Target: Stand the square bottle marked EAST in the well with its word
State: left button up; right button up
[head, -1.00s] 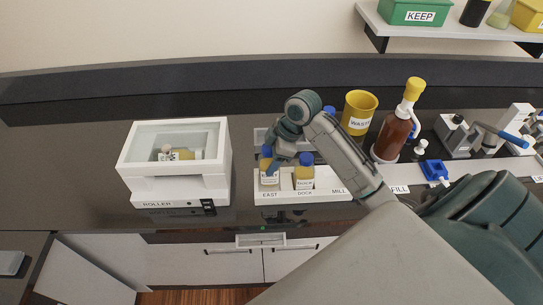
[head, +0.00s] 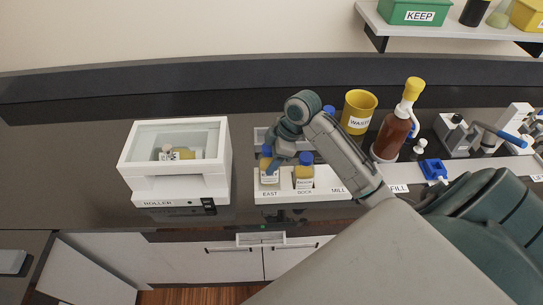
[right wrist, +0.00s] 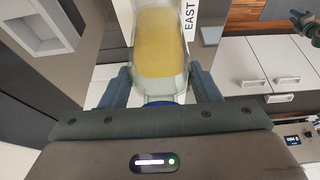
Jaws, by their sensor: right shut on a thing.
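The square bottle (head: 268,174) with a blue cap and yellow liquid stands at the well over the word EAST in the white rack (head: 325,190). My right gripper (head: 277,160) is shut on it near its cap. In the right wrist view the bottle (right wrist: 161,45) lies between my right gripper's fingers (right wrist: 161,88), beside the printed word EAST. Whether its base rests on the well floor cannot be told. A second blue-capped bottle (head: 304,172) stands in the DOCK well just to the right. My left gripper is not in view.
The white roller box (head: 180,188) stands left, with a bottle lying inside. Behind and right are the yellow WASTE cup (head: 358,112) and a brown pump bottle (head: 392,135). Dark counter is clear between roller and rack.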

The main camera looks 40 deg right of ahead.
jog(key=shift+f+b, duration=1.1)
jog(key=shift+f, duration=1.15)
jog(key=o, duration=1.4)
jog(key=b+v, duration=0.3)
jog(key=v, duration=0.7)
jog(key=shift+s+r, duration=0.1)
jog(key=shift+r, duration=0.3)
